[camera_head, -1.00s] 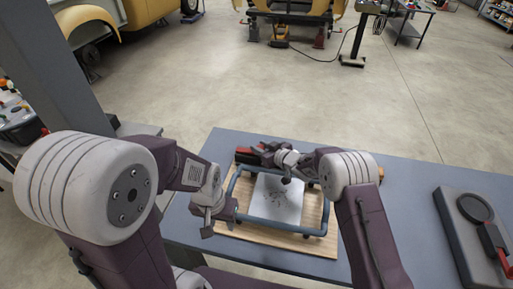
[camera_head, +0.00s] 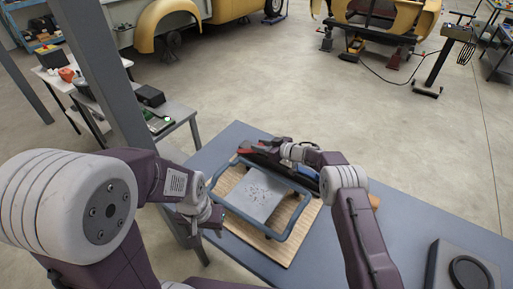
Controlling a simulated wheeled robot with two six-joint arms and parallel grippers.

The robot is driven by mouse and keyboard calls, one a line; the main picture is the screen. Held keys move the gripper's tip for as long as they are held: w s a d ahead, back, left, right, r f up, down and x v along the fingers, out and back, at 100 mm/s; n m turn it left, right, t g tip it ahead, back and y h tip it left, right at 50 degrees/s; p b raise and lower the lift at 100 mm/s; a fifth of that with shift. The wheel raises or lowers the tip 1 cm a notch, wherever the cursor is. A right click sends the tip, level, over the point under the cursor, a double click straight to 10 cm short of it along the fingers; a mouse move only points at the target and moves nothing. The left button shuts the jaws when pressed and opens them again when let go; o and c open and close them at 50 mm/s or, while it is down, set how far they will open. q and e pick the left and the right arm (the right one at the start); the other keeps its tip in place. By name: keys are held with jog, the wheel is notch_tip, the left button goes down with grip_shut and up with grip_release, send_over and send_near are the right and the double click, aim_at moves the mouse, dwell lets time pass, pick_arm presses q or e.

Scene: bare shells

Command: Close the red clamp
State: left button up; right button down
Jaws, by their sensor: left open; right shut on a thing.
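The red clamp (camera_head: 258,152) shows as a small red and dark piece at the far edge of the blue-grey frame (camera_head: 283,232), which lies on a wooden board. My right gripper (camera_head: 276,147) reaches over the frame from the right and is shut at the clamp; its fingers and the clamp's exact angle are partly hidden and too small to make out. My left gripper (camera_head: 213,217) is open and empty, beside the near left side of the frame.
A speckled grey sheet (camera_head: 255,197) lies inside the frame on the wooden board (camera_head: 229,182). A grey post (camera_head: 95,65) stands at left.

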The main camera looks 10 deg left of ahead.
dwell(0.4)
jog(key=c, duration=1)
grip_release()
jog(key=shift+d+r, duration=0.1)
jog(key=v, duration=0.9)
